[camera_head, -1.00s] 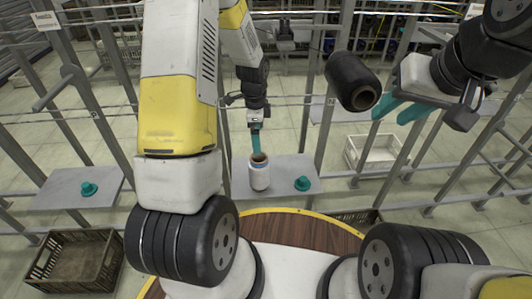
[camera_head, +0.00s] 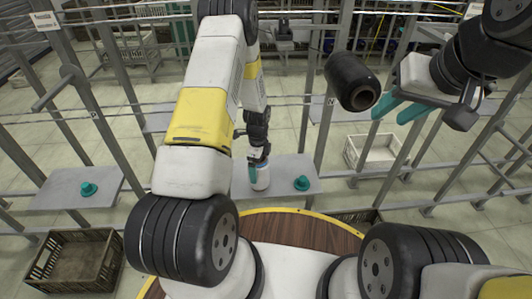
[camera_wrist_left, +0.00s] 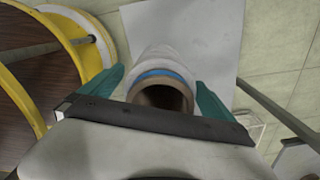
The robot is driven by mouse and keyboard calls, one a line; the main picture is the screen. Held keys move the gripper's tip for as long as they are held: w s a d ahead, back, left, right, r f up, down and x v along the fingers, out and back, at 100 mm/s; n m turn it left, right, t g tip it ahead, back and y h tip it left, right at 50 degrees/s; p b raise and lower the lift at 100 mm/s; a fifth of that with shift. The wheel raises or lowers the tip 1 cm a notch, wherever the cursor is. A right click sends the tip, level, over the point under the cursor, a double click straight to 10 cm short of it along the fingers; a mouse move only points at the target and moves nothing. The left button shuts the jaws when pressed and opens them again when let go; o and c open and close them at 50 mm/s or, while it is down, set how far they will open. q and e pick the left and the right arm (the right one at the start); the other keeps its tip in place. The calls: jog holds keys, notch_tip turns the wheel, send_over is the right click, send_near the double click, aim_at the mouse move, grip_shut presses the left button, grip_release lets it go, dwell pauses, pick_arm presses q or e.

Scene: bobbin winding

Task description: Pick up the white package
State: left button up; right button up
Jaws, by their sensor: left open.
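The white package (camera_head: 262,180) is a small white spool with a blue band and a brown hollow core, standing on a grey shelf (camera_head: 236,184). It also shows in the left wrist view (camera_wrist_left: 168,62), seen from above its core. My left gripper (camera_head: 258,165) is at the package. In the left wrist view its teal fingers (camera_wrist_left: 160,82) are open, one on each side of the package, with small gaps visible. In the head view the gripper hides the package's top. My right gripper (camera_head: 400,108) is open at the upper right, near a black spool.
The black spool (camera_head: 350,80) is by the metal rack. A teal peg (camera_head: 302,183) stands right of the package, another (camera_head: 88,189) on the left shelf (camera_head: 60,192). A dark crate (camera_head: 72,262) and a white crate (camera_head: 378,152) stand on the floor. Rack posts surround the shelves.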

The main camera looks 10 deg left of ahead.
pick_arm(q)
jog(key=c, duration=1.6)
